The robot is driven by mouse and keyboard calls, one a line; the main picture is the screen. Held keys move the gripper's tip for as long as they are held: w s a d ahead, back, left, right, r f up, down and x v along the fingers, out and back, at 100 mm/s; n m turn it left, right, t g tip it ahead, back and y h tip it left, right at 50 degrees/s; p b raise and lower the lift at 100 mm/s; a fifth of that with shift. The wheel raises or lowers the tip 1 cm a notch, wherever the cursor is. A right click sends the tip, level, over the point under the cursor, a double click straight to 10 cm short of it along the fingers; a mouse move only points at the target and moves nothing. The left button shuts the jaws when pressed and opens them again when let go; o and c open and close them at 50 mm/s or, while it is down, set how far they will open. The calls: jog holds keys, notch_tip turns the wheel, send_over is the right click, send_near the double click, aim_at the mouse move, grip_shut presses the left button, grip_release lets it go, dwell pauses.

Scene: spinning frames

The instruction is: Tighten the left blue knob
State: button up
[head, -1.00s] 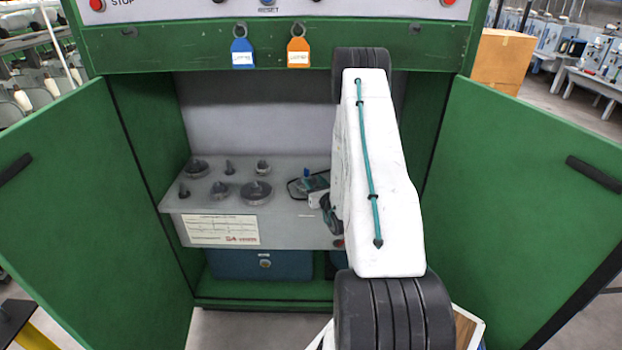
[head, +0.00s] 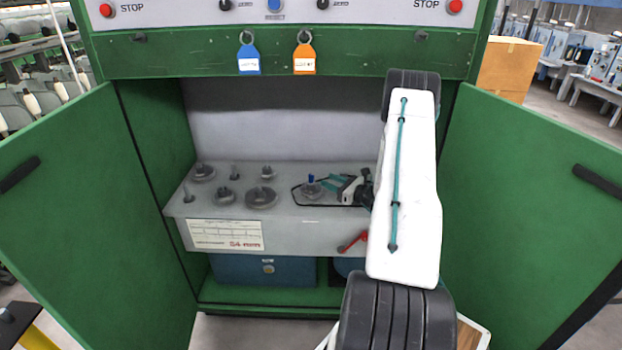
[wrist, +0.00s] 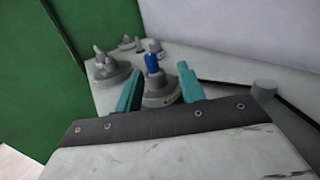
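The blue knob (head: 311,180) stands upright on a round grey base on the grey shelf inside the green cabinet. It also shows near the middle of the wrist view (wrist: 152,62). My gripper (head: 331,182) is just right of the knob in the head view, low over the shelf. In the wrist view its two teal fingers (wrist: 160,72) are spread apart, with the knob and its grey base in the gap between and beyond the tips. I see no clear contact. Only one blue knob shows; my arm hides the shelf's right end.
Several grey knobs and discs (head: 261,196) stand on the shelf to the left. A red lever (head: 352,241) is on the shelf front. Green doors (head: 70,200) stand open on both sides. Blue (head: 249,66) and orange (head: 304,60) tags hang above the opening.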

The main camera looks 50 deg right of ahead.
aim_at(311, 182)
jog(key=shift+w+a+f+n+g+y, duration=0.15)
jog(key=shift+w+a+n+g+y, duration=0.15)
jog(key=shift+a+y, duration=0.35)
jog(key=w, duration=0.4)
jog(key=w+a, duration=0.1)
jog(key=w, duration=0.2)
jog(key=shift+w+a, duration=0.1)
grip_shut()
